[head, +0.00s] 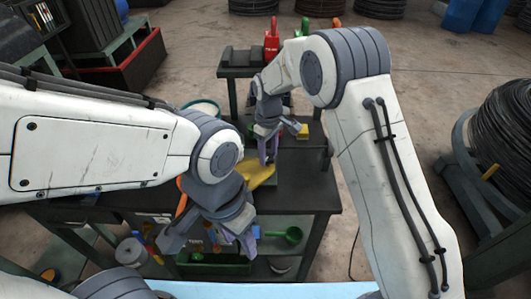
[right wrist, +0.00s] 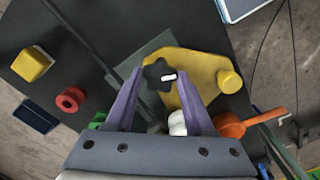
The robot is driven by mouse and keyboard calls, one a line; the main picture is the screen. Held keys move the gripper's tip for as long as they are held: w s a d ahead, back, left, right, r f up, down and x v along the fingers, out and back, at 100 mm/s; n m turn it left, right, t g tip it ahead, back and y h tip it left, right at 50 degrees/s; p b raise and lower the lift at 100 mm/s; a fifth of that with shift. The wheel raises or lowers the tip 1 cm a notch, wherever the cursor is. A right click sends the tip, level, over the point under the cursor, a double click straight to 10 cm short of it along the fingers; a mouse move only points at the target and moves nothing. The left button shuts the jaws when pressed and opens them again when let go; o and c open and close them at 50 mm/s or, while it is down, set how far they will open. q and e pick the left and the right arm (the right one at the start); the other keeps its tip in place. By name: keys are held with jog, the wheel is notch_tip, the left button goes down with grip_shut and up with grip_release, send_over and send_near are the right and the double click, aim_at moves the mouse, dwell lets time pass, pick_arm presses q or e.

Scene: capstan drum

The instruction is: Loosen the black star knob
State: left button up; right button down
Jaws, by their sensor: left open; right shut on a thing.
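The black star knob (right wrist: 157,74) with a white mark sits on a yellow plate (right wrist: 200,72) in the right wrist view. My right gripper (right wrist: 159,78) is shut on the knob, one purple finger on either side of it. In the head view my right gripper (head: 268,152) reaches down to the bench beside the yellow plate (head: 263,175); the knob is hidden there. My left gripper (head: 212,240) is open and empty, held lower and nearer in the head view, in front of the bench.
A yellow block (right wrist: 33,65), a red ring (right wrist: 71,99) and a dark blue tray (right wrist: 36,116) lie left of the plate. An orange handle (right wrist: 230,125) and a white rounded part (right wrist: 177,122) are close to my right fingers. A green scoop (head: 290,236) lies on the lower shelf.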

aim_at(268, 156)
jog(key=shift+w+a+r+n, duration=0.1)
jog(key=shift+w+n, duration=0.05)
jog(key=shift+n, duration=0.9)
jog(key=shift+w+a+r+n, duration=0.1)
jog(key=shift+n, duration=0.95)
jog(key=c, duration=0.5)
grip_release()
jog(key=shift+c, duration=0.2)
jog(key=shift+s+f, duration=0.1)
notch_tip(268, 156, up, 10)
jog(key=b, duration=0.2)
jog(key=shift+r, duration=0.2)
jog(key=shift+s, duration=0.15)
